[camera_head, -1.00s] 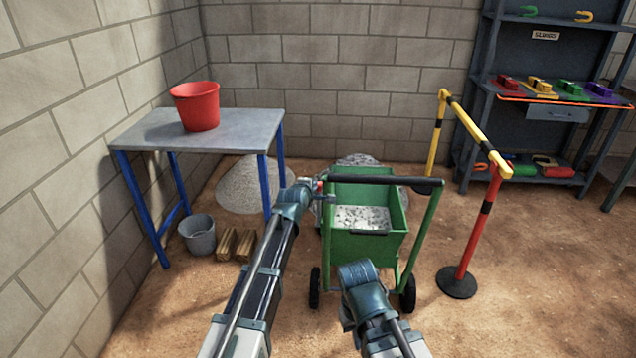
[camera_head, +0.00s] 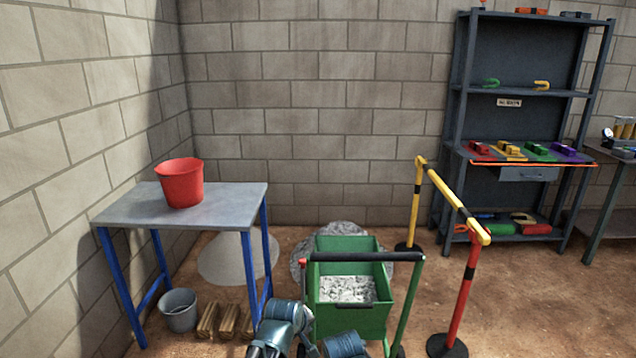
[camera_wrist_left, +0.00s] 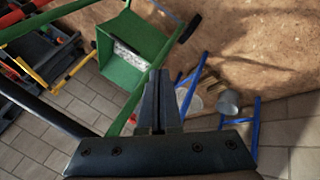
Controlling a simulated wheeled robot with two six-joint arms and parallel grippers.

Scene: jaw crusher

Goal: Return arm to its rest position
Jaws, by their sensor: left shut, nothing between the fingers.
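My left arm (camera_head: 280,325) comes in at the bottom of the head view, just left of the green cart; its fingertips cannot be made out there. In the left wrist view my left gripper (camera_wrist_left: 158,105) is shut, its two dark fingers together with nothing between them. The green cart (camera_head: 350,318) holds grey gravel (camera_head: 347,288) and has a black handle bar (camera_head: 365,257). The cart also shows beyond the fingers in the left wrist view (camera_wrist_left: 122,70). Part of my right arm (camera_head: 345,345) shows at the bottom edge; its gripper is out of the picture.
A blue-legged table (camera_head: 225,203) with a red bucket (camera_head: 180,183) stands left. A grey bucket (camera_head: 179,309) and wooden blocks (camera_head: 207,320) lie below. A yellow, black and red barrier (camera_head: 470,270) stands right of the cart. A shelf rack (camera_head: 462,100) stands behind it.

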